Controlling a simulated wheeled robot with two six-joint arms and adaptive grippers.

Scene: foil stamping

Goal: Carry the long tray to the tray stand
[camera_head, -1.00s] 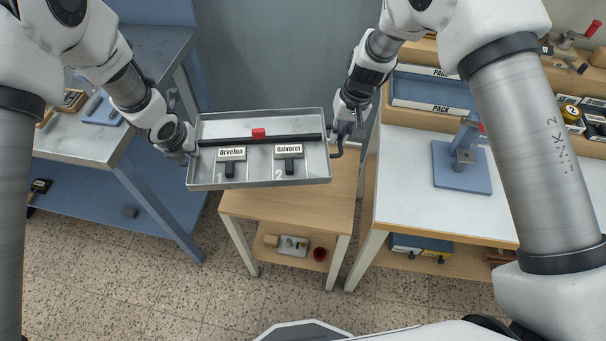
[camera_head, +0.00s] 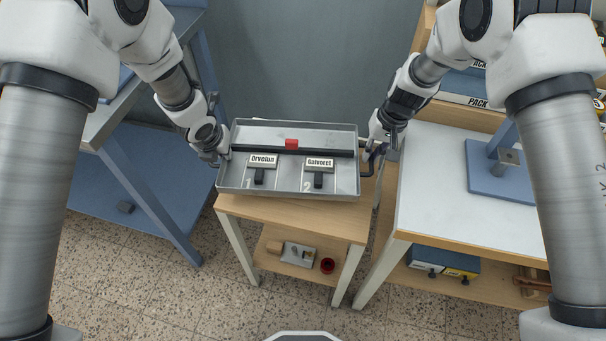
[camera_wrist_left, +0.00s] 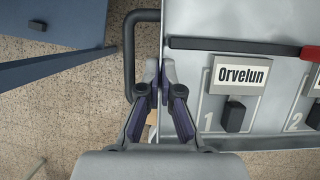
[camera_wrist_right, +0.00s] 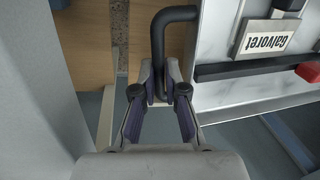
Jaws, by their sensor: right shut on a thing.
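The long grey tray (camera_head: 290,190) is over the small wooden stand (camera_head: 290,213), roughly level; I cannot tell if it touches the top. It carries two labelled blocks, Orvelun (camera_head: 263,161) and Galvoret (camera_head: 319,164), a dark bar (camera_head: 325,153) and a red piece (camera_head: 291,144). My right gripper (camera_wrist_right: 159,85) is shut on the tray's dark right handle (camera_wrist_right: 157,45).
A white-topped workbench (camera_head: 430,180) with a blue press (camera_head: 495,175) stands close on the right. A blue-legged table (camera_head: 150,205) stands on the left. The stand's lower shelf holds a small tray (camera_head: 298,256) and a red cup (camera_head: 327,265).

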